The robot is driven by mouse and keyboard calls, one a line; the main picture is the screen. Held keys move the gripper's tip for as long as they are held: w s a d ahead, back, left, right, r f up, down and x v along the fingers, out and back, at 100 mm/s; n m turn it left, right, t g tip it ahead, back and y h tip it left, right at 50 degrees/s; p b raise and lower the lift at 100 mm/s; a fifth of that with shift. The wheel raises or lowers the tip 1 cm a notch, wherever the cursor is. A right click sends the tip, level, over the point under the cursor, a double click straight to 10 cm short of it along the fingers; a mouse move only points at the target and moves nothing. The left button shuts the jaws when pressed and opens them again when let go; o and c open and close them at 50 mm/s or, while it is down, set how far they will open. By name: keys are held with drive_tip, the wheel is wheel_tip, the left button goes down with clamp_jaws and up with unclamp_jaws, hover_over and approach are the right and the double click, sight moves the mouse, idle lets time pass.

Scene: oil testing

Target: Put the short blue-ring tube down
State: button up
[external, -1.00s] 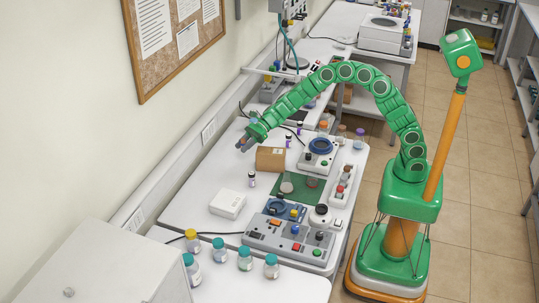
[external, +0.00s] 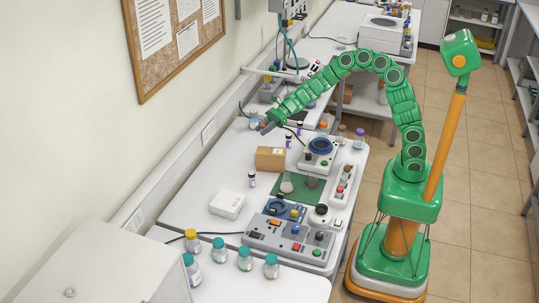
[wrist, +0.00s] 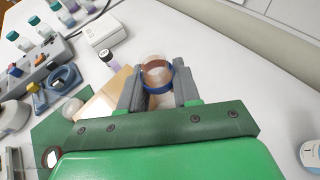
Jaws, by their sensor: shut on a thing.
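The short blue-ring tube (wrist: 157,74) is between the fingers of my gripper (wrist: 160,92) in the wrist view. It has a clear rim, brownish contents and a blue ring, and I look down into it at a slant. My gripper is shut on it. In the external view my gripper (external: 266,125) is over the far left part of the white bench (external: 195,190), beyond the cardboard box. The tube is too small to make out there, and I cannot tell its height above the bench.
The cardboard box (external: 270,158) stands close to my gripper, with a small purple-capped vial (external: 288,140) beside it. A white box (external: 227,204), a green mat (external: 302,192) and a blue-grey device (external: 288,238) lie nearer the front. Bare bench shows left of the cardboard box.

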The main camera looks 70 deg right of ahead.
drive_tip(key=d, duration=0.5)
hover_over(241, 147)
drive_tip(key=shift+f, duration=4.7)
drive_tip(key=shift+w+f, duration=0.15)
drive_tip(key=shift+f, duration=1.6)
drive_tip(key=shift+f, duration=0.1)
drive_tip(key=o, duration=1)
